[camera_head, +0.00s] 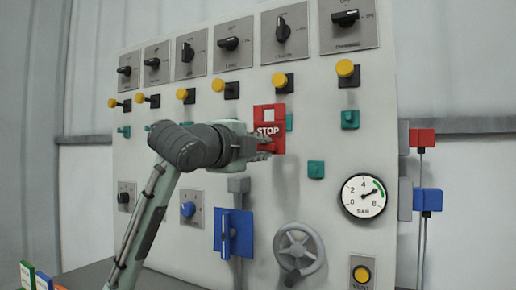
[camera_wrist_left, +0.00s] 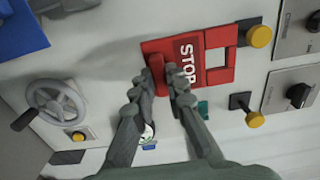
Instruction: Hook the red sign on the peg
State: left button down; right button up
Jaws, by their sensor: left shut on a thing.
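The red STOP sign (camera_head: 269,113) is a flat plate with a square opening at its top. It is upright in front of the grey panel. My left gripper (camera_head: 266,149) is shut on its lower part; the wrist view shows the fingers (camera_wrist_left: 166,88) at the red sign (camera_wrist_left: 187,47). A black peg with a yellow end (camera_head: 280,82) is just above the sign; similar pegs stand in a row, one of them (camera_wrist_left: 254,118) near the sign in the left wrist view. The sign does not appear to be on a peg. The gap to the panel is hard to judge. My right gripper is out of view.
The grey panel (camera_head: 300,200) carries black rotary switches along the top, green blocks, a pressure gauge (camera_head: 363,196), a handwheel (camera_head: 299,248) and a blue lever plate (camera_head: 233,232). Red (camera_head: 422,138) and blue (camera_head: 427,200) blocks stand at its right side.

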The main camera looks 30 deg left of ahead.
pick_arm(q)
jog(key=shift+w+a+f, duration=0.1)
jog(key=shift+w+f, duration=0.05)
jog(key=shift+w, duration=1.4)
jog(key=shift+w+a+f, duration=0.1)
jog(key=shift+w, duration=1.4)
jog(key=shift+w+f, duration=0.35)
jog(key=shift+w, duration=0.25)
jog(key=c, duration=1.5)
grip_release()
jog(key=shift+o, duration=0.2)
jog(key=s, duration=1.2)
jog(key=shift+d, duration=0.35)
